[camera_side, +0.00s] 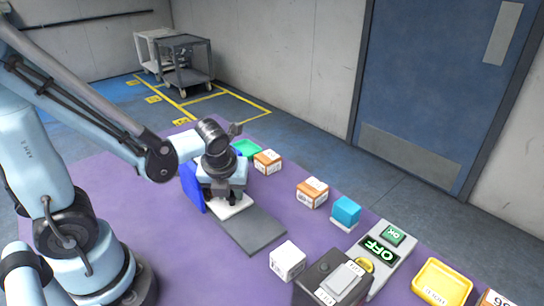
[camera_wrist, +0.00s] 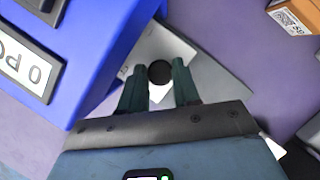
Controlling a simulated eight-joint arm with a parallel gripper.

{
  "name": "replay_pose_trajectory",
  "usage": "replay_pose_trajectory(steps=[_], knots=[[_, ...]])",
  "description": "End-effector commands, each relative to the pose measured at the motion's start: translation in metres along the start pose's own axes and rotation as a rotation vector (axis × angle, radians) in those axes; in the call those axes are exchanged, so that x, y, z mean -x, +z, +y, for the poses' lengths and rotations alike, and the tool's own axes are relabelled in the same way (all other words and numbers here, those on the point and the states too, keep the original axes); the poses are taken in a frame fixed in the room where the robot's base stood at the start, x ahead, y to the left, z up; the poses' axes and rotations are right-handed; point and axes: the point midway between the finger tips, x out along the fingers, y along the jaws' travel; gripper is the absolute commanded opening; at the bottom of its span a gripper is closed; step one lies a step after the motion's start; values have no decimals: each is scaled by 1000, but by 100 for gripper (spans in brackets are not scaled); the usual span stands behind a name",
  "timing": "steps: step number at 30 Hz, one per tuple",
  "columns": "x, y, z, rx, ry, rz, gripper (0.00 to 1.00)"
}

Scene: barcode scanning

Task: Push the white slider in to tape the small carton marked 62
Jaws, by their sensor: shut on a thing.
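The white slider (camera_side: 232,206) lies on a grey plate (camera_side: 258,232) beside a blue housing (camera_side: 191,188). In the wrist view the white slider (camera_wrist: 160,45) carries a round black knob (camera_wrist: 160,72). My gripper (camera_side: 232,196) is down at the slider, its fingers (camera_wrist: 159,88) on either side of the knob and shut on it. The blue housing (camera_wrist: 105,50) fills the left of the wrist view, with a partly visible printed label. Orange-and-white cartons (camera_side: 268,162) and (camera_side: 312,193) stand behind the plate. I cannot read 62 on any carton.
A white carton (camera_side: 288,260) stands in front of the plate. A blue cube (camera_side: 346,211), an OFF panel (camera_side: 380,250), a dark device (camera_side: 332,280) and a yellow tray (camera_side: 442,284) stand to the right. A green tray (camera_side: 246,149) lies behind my gripper.

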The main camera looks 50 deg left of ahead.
Motion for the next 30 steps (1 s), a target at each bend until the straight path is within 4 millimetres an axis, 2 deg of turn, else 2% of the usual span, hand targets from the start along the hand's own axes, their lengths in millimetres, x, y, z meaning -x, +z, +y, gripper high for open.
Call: replay_pose_trajectory(steps=[9,10,14,23,30], knots=[[-1,4,5,3,10,-8,0],[-1,4,5,3,10,-8,34],[-1,4,4,3,10,-8,54],[-1,2,4,2,12,-6,56],[5,-13,-14,-5,6,-5,56]])
